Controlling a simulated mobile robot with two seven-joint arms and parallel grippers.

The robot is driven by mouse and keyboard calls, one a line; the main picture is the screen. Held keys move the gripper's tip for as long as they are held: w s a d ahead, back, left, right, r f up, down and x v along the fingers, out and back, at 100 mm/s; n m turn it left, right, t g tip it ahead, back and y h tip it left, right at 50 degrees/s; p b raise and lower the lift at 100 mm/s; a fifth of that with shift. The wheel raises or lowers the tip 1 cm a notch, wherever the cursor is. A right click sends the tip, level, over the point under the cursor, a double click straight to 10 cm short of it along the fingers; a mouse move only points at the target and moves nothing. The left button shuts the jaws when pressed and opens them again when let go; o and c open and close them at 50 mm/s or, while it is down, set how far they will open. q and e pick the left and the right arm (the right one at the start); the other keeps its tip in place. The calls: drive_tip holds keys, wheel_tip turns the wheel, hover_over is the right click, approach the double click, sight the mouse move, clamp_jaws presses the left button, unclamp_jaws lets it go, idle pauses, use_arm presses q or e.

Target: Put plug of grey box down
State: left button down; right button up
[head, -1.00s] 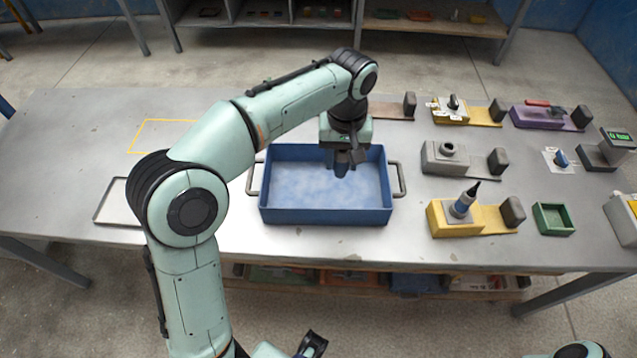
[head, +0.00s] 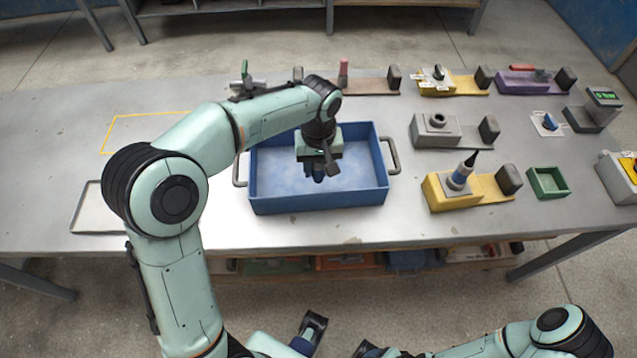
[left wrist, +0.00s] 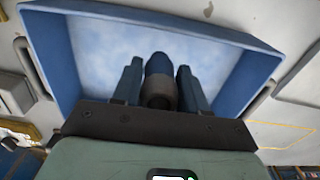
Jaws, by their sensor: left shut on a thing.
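My left gripper (head: 319,174) is over the blue tray (head: 318,200), fingers pointing down. In the left wrist view the gripper (left wrist: 160,90) is shut on a plug (left wrist: 159,88) with a grey collar and a dark blue body. The tray (left wrist: 262,62) fills the background there. I cannot tell whether the plug touches the tray floor. The grey box (head: 436,131) with a dark round socket stands to the right of the tray. My right arm is low at the front; a black end part shows, but its jaws are unclear.
A yellow box (head: 446,198) with an upright blue-grey plug stands in front of the grey box. A small green tray (head: 548,183) is to its right. Yellow and purple (head: 514,82) units line the back. A shallow pale tray (head: 88,218) lies left; the tabletop left is mostly clear.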

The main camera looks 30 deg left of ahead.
use_arm(q)
drive_tip(key=shift+f+b, duration=0.4)
drive_tip(key=shift+f, duration=3.1)
drive_tip(key=shift+f, duration=0.1)
drive_tip(key=c, duration=0.6)
unclamp_jaws()
wheel_tip(320, 180, up, 12)
drive_tip(key=shift+r+p, duration=0.15)
drive_tip(key=shift+p, duration=0.8)
